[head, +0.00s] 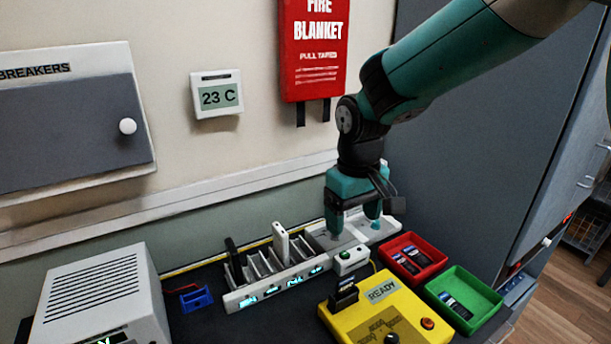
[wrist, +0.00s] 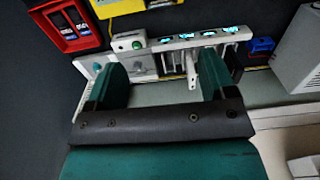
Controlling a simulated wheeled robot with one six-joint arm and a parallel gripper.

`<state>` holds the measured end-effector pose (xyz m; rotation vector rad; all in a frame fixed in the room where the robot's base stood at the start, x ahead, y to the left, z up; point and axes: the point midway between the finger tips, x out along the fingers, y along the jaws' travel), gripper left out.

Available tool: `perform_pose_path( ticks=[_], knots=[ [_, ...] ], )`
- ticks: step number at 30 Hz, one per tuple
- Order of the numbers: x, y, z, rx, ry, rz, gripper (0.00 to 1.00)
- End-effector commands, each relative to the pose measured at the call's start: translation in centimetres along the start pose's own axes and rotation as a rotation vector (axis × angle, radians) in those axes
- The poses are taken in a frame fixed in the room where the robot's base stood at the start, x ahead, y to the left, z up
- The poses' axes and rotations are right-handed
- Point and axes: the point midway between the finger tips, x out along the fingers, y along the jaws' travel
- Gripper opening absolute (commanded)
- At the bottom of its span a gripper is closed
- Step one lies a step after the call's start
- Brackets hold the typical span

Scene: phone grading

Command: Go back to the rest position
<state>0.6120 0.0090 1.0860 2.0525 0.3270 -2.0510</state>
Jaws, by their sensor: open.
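My gripper (head: 354,226) is open, its fingers pointing down over a pale plate at the right end of the slotted rack (head: 240,300). Nothing shows between its fingers in the wrist view (wrist: 163,78). A white phone-like item (head: 282,240) stands upright in the rack, and a dark one (head: 233,258) stands at its left end. Another dark item (head: 345,291) stands in the yellow READY box (head: 405,318). I cannot tell whether the fingertips touch the plate.
A small white box with a green button (head: 351,261) sits just in front of my gripper. A red tray (head: 437,256) and a green tray (head: 492,297) hold dark items at right. A grey vented box (head: 105,290) and blue holder (head: 197,299) are at left. The wall is close behind.

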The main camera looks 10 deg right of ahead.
Motion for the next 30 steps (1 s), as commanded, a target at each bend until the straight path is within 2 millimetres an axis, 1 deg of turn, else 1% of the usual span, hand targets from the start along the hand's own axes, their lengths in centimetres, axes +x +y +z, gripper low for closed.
perform_pose_path(
  ticks=[2, 5, 8, 9, 11, 12, 15, 18, 21, 30],
  knots=[
    [-0.5, -0.3, 0.6, -0.01, 0.008, -0.011, 0.77],
    [-2.1, -1.7, 3.0, -0.05, 0.034, -0.055, 0.77],
    [-4.1, -3.8, 7.0, -0.114, 0.073, -0.125, 0.77],
    [-4.7, -4.8, 8.8, -0.142, 0.087, -0.155, 0.77],
    [-5.4, -6.1, 11.3, -0.183, 0.108, -0.199, 0.77],
    [-5.8, -7.0, 13.0, -0.208, 0.12, -0.225, 0.77],
    [-6.3, -8.7, 16.3, -0.258, 0.146, -0.28, 0.77],
    [-6.4, -9.7, 18.3, -0.287, 0.159, -0.313, 0.77],
    [-6.4, -10.1, 19.1, -0.299, 0.164, -0.326, 0.77],
    [-6.4, -10.1, 19.1, -0.3, 0.163, -0.327, 0.77]
  ],
)
